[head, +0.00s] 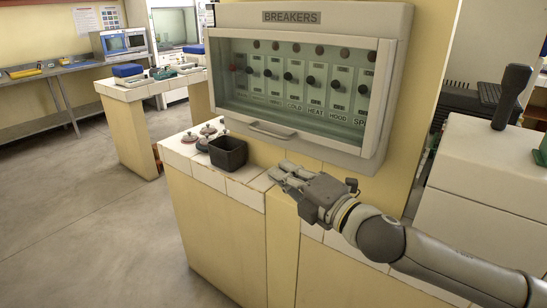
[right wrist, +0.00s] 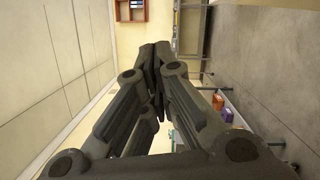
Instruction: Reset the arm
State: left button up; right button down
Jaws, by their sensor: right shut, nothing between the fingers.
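My right gripper (head: 287,173) reaches in from the right in the head view, over the tiled counter top below the breaker box. It is shut and empty. In the right wrist view its fingers (right wrist: 157,50) meet together with nothing between them. My right arm is stretched out in front of the counter, clear of the breaker box. My left gripper is not in view.
The breaker box (head: 392,92) hangs on the wall with its glass cover down. A black bin (head: 228,153) and several small round lidded items (head: 203,143) stand on the tiled counter (head: 247,192). A grey machine with a lever (head: 510,95) stands at right. Floor at left is clear.

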jog(key=s+d+f+m+g+h, duration=0.1)
jog(key=s+d+f+m+h, duration=0.2)
jog(key=f+m, duration=0.35)
jog(key=s+d+f+m+g+h, duration=0.1)
jog(key=s+f+m+h, duration=0.1)
jog(key=s+f+m, duration=0.45)
jog(key=s+d+f+m+g+h, duration=0.1)
jog(key=s+d+f+m+h, duration=0.2)
jog(key=f, duration=0.6)
jog(key=s+d+f+m+g+h, duration=0.2)
jog(key=s+d+f+m+g, duration=0.25)
jog(key=s+f, duration=0.4)
jog(key=s+d+f+m+g+h, duration=0.2)
jog(key=s+d+f+m+g, duration=0.3)
jog(key=s, duration=0.7)
notch_tip(320, 180, down, 25)
jog(key=s+p, duration=0.2)
pick_arm(q)
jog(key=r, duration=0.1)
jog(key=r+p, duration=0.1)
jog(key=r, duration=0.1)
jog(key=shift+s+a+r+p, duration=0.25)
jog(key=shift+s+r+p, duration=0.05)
jog(key=shift+p, duration=0.05)
pick_arm(e)
jog(key=s+d+f, duration=0.3)
jog(key=s+f, duration=1.1)
jog(key=s, duration=0.2)
jog(key=shift+g, duration=0.45)
